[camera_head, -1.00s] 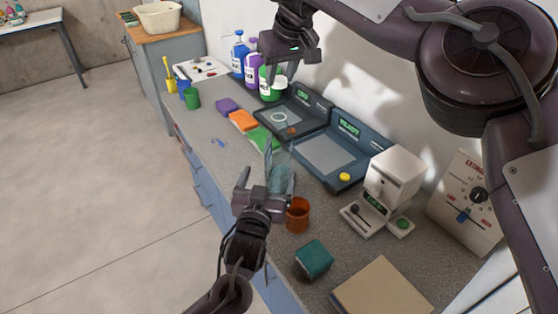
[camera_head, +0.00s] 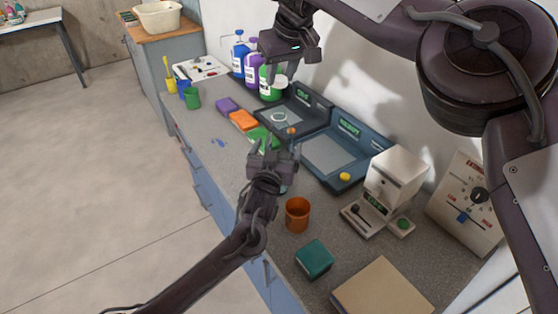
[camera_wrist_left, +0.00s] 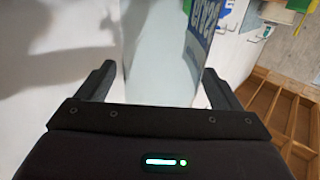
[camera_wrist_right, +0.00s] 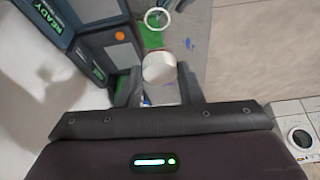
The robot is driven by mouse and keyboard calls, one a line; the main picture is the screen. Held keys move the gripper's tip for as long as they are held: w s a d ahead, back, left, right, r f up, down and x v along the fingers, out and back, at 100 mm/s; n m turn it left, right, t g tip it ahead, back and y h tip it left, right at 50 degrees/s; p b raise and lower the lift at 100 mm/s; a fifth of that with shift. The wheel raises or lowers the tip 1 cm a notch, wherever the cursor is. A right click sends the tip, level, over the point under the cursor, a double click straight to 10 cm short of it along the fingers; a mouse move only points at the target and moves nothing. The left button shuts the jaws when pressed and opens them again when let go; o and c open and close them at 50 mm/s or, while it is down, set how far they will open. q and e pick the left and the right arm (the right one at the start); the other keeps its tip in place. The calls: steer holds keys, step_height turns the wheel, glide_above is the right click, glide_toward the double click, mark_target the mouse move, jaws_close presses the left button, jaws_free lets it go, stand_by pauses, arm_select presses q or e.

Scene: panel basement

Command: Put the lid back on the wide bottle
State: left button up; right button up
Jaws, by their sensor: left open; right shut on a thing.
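The clear wide bottle stands on the counter, mostly hidden behind my left gripper (camera_head: 272,145) in the head view.
Coloured jugs (camera_head: 238,58) stand by the wall. A scale (camera_head: 298,98) and a larger blue device (camera_head: 335,155) lie behind the bottle. An orange cup (camera_head: 297,213), a teal box (camera_head: 314,259) and a white machine (camera_head: 392,185) stand nearer. Sponges (camera_head: 243,120) lie to the left.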

mark_target(283, 86)
arm_select(q)
steer(key=c, duration=1.5)
arm_select(e)
steer(key=shift+f, duration=2.5)
steer(key=shift+f, duration=0.85)
steer(key=shift+f, duration=0.6)
arm_select(q)
jaws_close()
steer(key=shift+d, duration=0.1)
arm_select(e)
steer(key=m, duration=0.2)
steer(key=m+h, duration=0.1)
steer(key=m, duration=0.1)
steer(key=m+h, duration=0.1)
steer(key=m, duration=0.1)
steer(key=shift+a+m+t, duration=0.3)
